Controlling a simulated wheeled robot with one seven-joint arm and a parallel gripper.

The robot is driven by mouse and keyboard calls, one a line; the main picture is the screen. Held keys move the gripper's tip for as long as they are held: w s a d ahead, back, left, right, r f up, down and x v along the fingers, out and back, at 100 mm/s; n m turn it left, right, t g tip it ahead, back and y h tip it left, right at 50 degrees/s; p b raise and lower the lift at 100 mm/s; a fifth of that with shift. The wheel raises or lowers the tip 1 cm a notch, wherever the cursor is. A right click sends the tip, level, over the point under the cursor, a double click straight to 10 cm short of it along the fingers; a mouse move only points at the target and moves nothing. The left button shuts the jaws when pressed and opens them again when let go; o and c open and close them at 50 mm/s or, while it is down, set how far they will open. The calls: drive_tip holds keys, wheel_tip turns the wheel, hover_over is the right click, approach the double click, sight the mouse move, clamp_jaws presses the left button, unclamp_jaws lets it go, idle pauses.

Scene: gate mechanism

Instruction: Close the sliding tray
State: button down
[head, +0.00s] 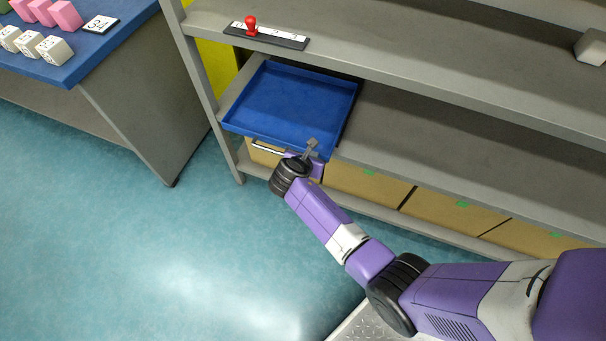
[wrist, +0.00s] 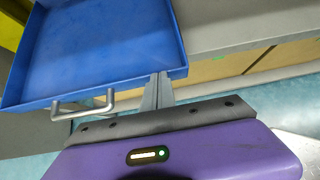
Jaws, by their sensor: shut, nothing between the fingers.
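The sliding tray (head: 293,100) is a shallow, empty blue tray on the middle shelf of a grey rack, its front edge jutting past the shelf front. It fills the upper left of the wrist view (wrist: 105,50). A silver bar handle (wrist: 83,106) is on its front wall, left of my gripper. My gripper (head: 312,145) is shut and empty at the right part of the tray's front. In the wrist view the fingertips (wrist: 158,76) overlap the tray's front edge near its right corner; I cannot tell whether they touch it.
A black strip with a red knob (head: 251,27) sits on the shelf above the tray. Cardboard boxes (head: 367,188) with green marks fill the lower shelf. A blue-topped table (head: 85,50) with pink and white blocks stands left. The shelf right of the tray is clear.

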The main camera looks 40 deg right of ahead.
drive_tip(key=w+d, duration=0.1)
drive_tip(key=d, duration=0.1)
drive_tip(key=w+d, duration=0.1)
drive_tip(key=d, duration=0.2)
drive_tip(key=w+d, duration=0.1)
drive_tip(key=d, duration=0.1)
drive_tip(key=shift+w+d+f+b, duration=0.1)
drive_tip(key=shift+w+d+b, duration=0.1)
drive_tip(key=shift+w+b, duration=0.15)
drive_tip(key=shift+w+d, duration=0.2)
drive_tip(key=shift+d, duration=0.15)
drive_tip(key=shift+r, duration=0.2)
drive_tip(key=shift+s+a+p, duration=0.15)
drive_tip(key=shift+a+p, duration=0.2)
drive_tip(key=shift+a, duration=0.05)
drive_tip(key=a, duration=0.1)
drive_tip(key=s+a+p, duration=0.1)
drive_tip(key=a, duration=0.1)
drive_tip(key=shift+s+p, duration=0.3)
drive_tip(key=p+v, duration=0.1)
drive_tip(key=v, duration=0.9)
drive_tip(key=shift+f, duration=0.15)
drive_tip(key=shift+a, duration=0.15)
